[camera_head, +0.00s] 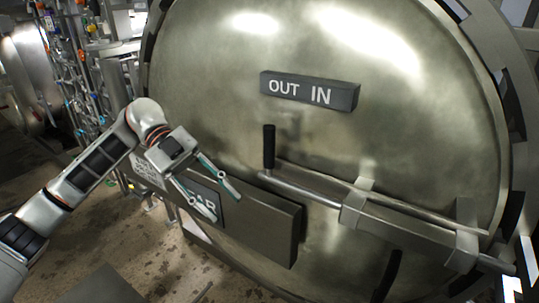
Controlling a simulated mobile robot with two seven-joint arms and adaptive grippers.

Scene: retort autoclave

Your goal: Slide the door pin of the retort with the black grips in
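The round metal retort door (230,75) fills the middle and right of the head view. A metal door pin (305,188) runs across its lower part, slanting down to the right through brackets (355,203). One black grip (269,147) stands upright at the pin's left end. A second black grip (388,272) hangs lower down, partly cut off by the frame. A dark sign reading "OUT IN" (310,91) is above the pin. My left gripper (226,207) is open and empty, left of the upright grip and apart from it. My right gripper is not in view.
A dark box-like plate (270,222) with a partly hidden label sits on the door's lower left, behind my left gripper. Pipes and valves (70,70) stand at the left. The stained floor (140,250) is open below.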

